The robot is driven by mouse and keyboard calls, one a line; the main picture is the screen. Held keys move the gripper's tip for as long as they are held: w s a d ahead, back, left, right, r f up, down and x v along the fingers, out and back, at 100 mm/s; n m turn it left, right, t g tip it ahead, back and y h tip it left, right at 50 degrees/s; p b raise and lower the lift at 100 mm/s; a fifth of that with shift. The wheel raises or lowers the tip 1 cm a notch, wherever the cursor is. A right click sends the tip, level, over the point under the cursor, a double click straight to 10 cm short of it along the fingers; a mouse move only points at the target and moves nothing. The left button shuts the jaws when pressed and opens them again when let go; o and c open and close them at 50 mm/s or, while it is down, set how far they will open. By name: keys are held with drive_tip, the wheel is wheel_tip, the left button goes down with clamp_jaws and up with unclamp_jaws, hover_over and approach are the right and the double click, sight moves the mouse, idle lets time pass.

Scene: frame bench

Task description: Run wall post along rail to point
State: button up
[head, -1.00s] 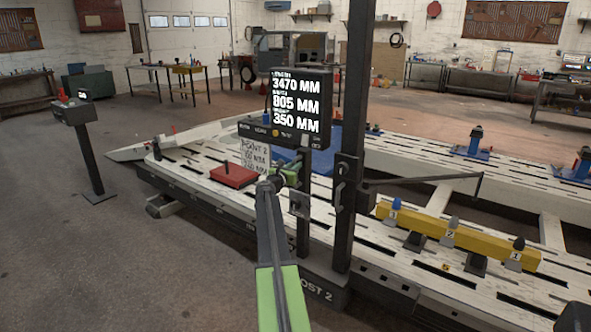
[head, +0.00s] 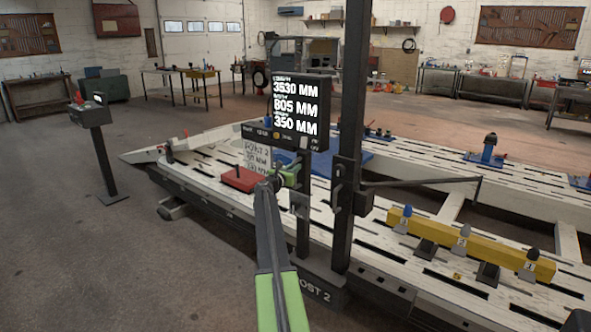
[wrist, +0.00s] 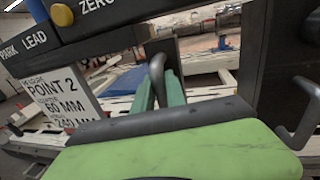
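The wall post (head: 349,150) is a dark upright column on a base marked "POST 2" (head: 312,292), at the bench's near edge. Its display (head: 299,104) reads 3530 MM, 805 MM and 350 MM. My gripper (head: 283,181) is at the post, below the display. In the wrist view its green fingers (wrist: 159,94) are closed about a grey curved handle (wrist: 157,75). A white card (head: 258,158) behind the gripper reads "POINT 2"; in the wrist view (wrist: 52,100) its values end in 60 MM and 240 MM, with their left part unclear.
The slotted white frame bench (head: 420,262) runs along beside the post. A red box (head: 238,179) and a yellow beam with numbered cones (head: 480,250) lie on it. A console on a stand (head: 97,130) is at the left. The floor left of the bench is clear.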

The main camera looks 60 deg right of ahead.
drive_tip(key=o, duration=0.5)
drive_tip(key=shift+a, duration=0.1)
drive_tip(key=shift+c, duration=0.2)
drive_tip(key=s+a, duration=0.2)
drive_tip(key=a, duration=1.5)
drive_tip(key=shift+a, duration=0.1)
